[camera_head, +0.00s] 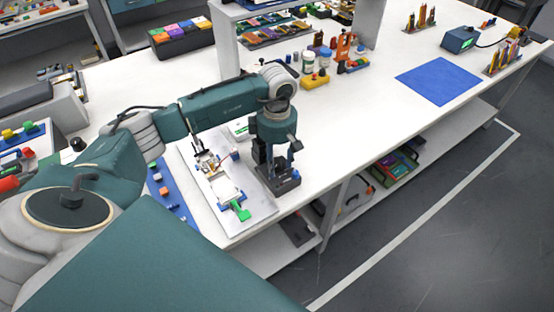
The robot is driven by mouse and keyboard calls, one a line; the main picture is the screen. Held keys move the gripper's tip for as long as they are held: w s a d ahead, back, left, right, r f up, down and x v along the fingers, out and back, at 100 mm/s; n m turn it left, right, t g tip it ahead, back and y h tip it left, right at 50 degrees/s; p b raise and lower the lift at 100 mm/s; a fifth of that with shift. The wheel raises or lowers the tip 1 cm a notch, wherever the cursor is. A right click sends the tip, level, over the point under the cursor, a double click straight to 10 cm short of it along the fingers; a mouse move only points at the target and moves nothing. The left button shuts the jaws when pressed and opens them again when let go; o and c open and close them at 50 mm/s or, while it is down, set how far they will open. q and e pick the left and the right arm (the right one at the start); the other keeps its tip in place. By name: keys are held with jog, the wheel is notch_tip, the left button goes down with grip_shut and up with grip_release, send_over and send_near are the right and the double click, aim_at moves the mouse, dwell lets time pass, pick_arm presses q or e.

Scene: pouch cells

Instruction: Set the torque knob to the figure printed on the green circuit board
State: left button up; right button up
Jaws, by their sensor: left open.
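My left gripper (281,170) points down over the front part of the white bench, with its fingers apart. Just below it is a small dark block (285,186) with a reddish spot; I cannot tell whether it carries the torque knob, or whether the fingers touch it. Left of it, a white plate (256,209) holds a fixture with blue parts and a green piece (241,212). I cannot tell whether that piece is the circuit board, and no figure is readable. My right gripper is not in view.
A blue mat (440,82) lies on the bench at the right, with clear white surface before it. A blue strip (172,196) with small parts lies left of the plate.

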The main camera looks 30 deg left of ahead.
pick_arm(q)
jog(key=shift+w+f, duration=0.1)
grip_shut()
jog(key=shift+n, duration=0.3)
jog(key=n+b, duration=0.2)
jog(key=n, duration=0.1)
jog(key=n+b, duration=0.1)
jog(key=n, duration=0.2)
jog(key=shift+n, duration=0.4)
jog(key=shift+n+b, duration=0.5)
jog(key=shift+n, duration=0.7)
jog(key=shift+w, duration=0.1)
